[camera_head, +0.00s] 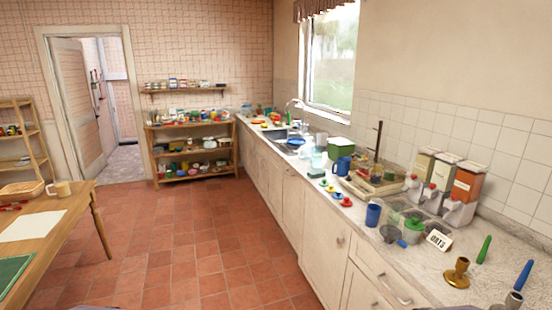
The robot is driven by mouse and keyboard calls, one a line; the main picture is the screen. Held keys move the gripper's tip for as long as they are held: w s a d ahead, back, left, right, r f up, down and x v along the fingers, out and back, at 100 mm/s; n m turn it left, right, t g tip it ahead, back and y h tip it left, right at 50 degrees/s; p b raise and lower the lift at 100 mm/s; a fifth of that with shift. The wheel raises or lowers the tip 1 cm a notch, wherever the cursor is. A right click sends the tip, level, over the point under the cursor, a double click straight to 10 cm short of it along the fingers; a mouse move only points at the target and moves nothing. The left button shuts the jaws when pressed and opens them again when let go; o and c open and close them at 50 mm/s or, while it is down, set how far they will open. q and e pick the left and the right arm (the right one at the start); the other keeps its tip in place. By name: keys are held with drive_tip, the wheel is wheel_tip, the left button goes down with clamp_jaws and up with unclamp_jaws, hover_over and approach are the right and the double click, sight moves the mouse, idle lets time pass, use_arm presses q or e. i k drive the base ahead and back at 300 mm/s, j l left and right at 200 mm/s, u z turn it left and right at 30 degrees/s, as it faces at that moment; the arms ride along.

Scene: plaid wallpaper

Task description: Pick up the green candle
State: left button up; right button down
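The green candle (484,249) is a slim, slightly tilted stick on the worktop at the lower right. I cannot tell whether it stands or lies there. A brass candle holder (457,273) sits just to its lower left, with no candle in it. A blue candle (523,275) is farther right, above a grey-brown holder (513,300) at the bottom edge. Only small dark slivers show at the bottom edge of the view. Neither of my grippers can be made out.
The counter (478,278) has bare room around the candle. A white "OATS" sign (439,240), a blue cup (373,215) and dispensers (458,212) stand farther back. The tiled floor (200,245) is clear between the counter and a wooden table (62,228) at the left.

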sight(482, 254)
drive_tip(key=i+l+z, duration=0.15)
drive_tip(key=z, duration=0.3)
drive_tip(key=i+l+z, duration=0.1)
drive_tip(key=z, duration=0.35)
drive_tip(key=i+z, duration=0.2)
drive_tip(key=z, duration=0.3)
drive_tip(key=i+z, duration=0.15)
drive_tip(key=z, duration=0.3)
